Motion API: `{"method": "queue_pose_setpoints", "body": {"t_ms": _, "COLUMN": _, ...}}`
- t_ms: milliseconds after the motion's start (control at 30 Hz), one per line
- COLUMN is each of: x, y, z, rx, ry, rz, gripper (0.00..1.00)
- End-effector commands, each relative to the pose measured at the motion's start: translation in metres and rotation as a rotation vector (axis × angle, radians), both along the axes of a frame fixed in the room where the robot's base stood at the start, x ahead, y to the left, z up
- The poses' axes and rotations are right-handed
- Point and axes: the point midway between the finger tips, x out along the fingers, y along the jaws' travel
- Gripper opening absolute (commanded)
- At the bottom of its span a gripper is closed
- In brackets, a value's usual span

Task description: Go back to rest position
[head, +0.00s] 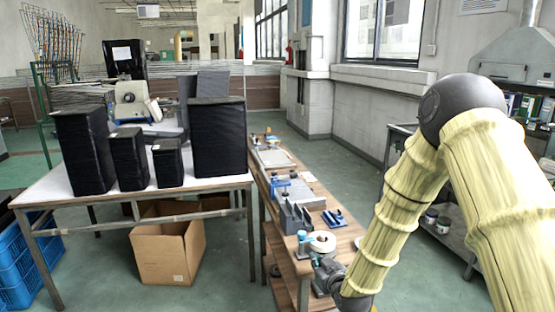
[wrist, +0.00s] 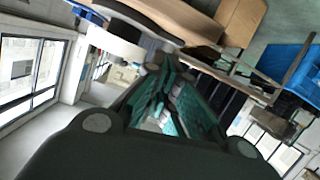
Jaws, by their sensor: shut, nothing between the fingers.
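My gripper (head: 317,262) is at the bottom centre of the head view, close to the near end of a wooden bench (head: 293,267). It is shut and holds nothing. My pale yellow arm comes in from the right and bends down to it. In the wrist view my gripper (wrist: 158,72) fills the middle, its teal-padded fingers closing together at the tips. A white round item (head: 322,242) on the bench is just beyond the gripper in the head view; I cannot tell whether they touch.
Blue and grey tools (head: 294,212) and a tray (head: 274,158) lie along the bench. A white table (head: 40,190) with several black boxes (head: 218,140) stands left. A cardboard box (head: 167,250) and blue crate (head: 22,265) are on the floor. Open floor lies behind the bench.

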Motion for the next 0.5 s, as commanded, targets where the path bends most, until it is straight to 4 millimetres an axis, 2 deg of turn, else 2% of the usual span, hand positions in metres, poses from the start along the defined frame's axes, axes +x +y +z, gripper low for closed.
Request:
{"method": "queue_pose_setpoints", "body": {"t_ms": 33, "x": -0.018, "y": -0.004, "z": -0.027, "rx": 0.0, "ry": 0.063, "rz": -0.01, "gripper": 0.0}}
{"method": "queue_pose_setpoints", "body": {"t_ms": 200, "x": -0.078, "y": -0.018, "z": -0.104, "rx": 0.007, "ry": 0.263, "rz": -0.049, "gripper": 0.0}}
{"method": "queue_pose_setpoints", "body": {"t_ms": 367, "x": -0.145, "y": -0.033, "z": -0.167, "rx": 0.008, "ry": 0.451, "rz": -0.093, "gripper": 0.0}}
{"method": "queue_pose_setpoints", "body": {"t_ms": 500, "x": -0.21, "y": -0.047, "z": -0.213, "rx": 0.007, "ry": 0.616, "rz": -0.138, "gripper": 0.0}}
